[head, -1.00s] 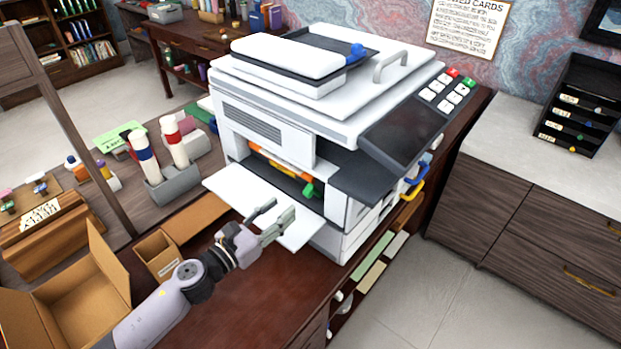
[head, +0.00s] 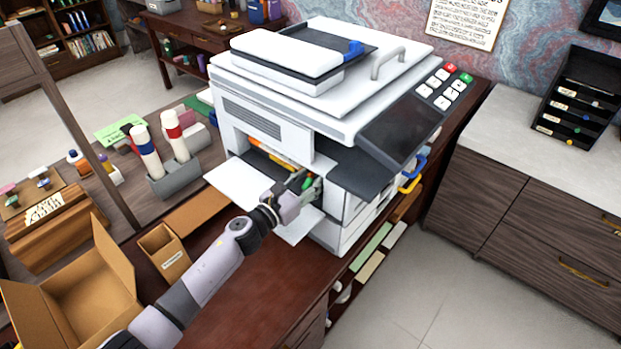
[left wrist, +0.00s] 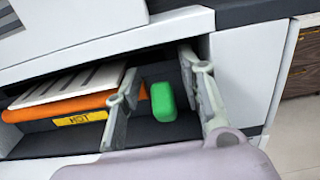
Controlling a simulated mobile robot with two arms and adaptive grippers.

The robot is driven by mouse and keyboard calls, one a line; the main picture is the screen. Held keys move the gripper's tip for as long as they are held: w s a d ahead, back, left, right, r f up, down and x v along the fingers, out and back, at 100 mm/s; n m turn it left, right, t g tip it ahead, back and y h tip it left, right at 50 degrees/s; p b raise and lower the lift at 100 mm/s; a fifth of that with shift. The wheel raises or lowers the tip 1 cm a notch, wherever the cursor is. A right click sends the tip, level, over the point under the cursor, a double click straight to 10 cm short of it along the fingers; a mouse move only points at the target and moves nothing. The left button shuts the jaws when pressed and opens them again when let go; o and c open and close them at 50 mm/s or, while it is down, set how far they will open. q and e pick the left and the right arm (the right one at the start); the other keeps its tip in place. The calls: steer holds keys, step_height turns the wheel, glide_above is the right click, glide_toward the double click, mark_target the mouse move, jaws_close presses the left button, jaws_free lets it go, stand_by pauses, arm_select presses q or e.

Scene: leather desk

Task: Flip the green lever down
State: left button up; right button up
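The green lever (left wrist: 163,101) shows in the left wrist view as a green block inside the printer's open front bay, between the two fingers of my left gripper (left wrist: 160,105). The fingers are apart, one on each side of it, with a visible gap to the lever. In the head view the left gripper (head: 309,184) is at the bay opening, and a bit of the green lever (head: 307,182) shows among the fingers. The white printer (head: 262,130) stands on the desk with its front flap (head: 238,186) folded down. My right gripper is not in view.
An orange part with a yellow "HOT" label (left wrist: 80,119) lies left of the lever inside the bay. The bay's white right wall (left wrist: 245,75) is close to the right finger. Cardboard boxes (head: 165,252) sit on the desk at the left.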

arm_select(q)
jaws_close()
steer(key=shift+f, duration=0.1)
stand_by(0.7)
